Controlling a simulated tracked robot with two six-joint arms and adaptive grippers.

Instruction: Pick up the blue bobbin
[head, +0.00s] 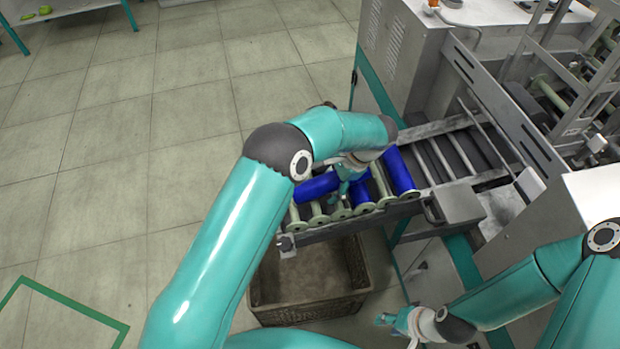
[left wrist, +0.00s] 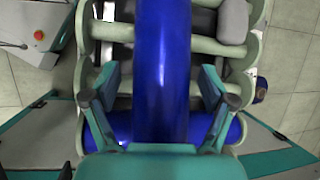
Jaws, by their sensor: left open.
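Several blue bobbins lie on a rack of pale green rollers. In the head view one blue bobbin (head: 399,172) lies at the right end of the rack, and another blue bobbin (head: 316,187) lies further left, partly hidden by my left arm. My left gripper (head: 343,190) is over the rack between them, its fingers pointing down. In the left wrist view a blue bobbin (left wrist: 163,70) runs between the open fingers of my left gripper (left wrist: 160,90); I cannot tell whether they touch it. Another blue bobbin (left wrist: 122,128) lies crosswise below. My right gripper (head: 393,320) is low, right of the crate.
A brown crate (head: 310,312) stands on the floor under the rack. The grey machine (head: 420,60) with metal rails stands behind and to the right. Open tiled floor lies to the left, with a green floor marking (head: 75,310) at the lower left.

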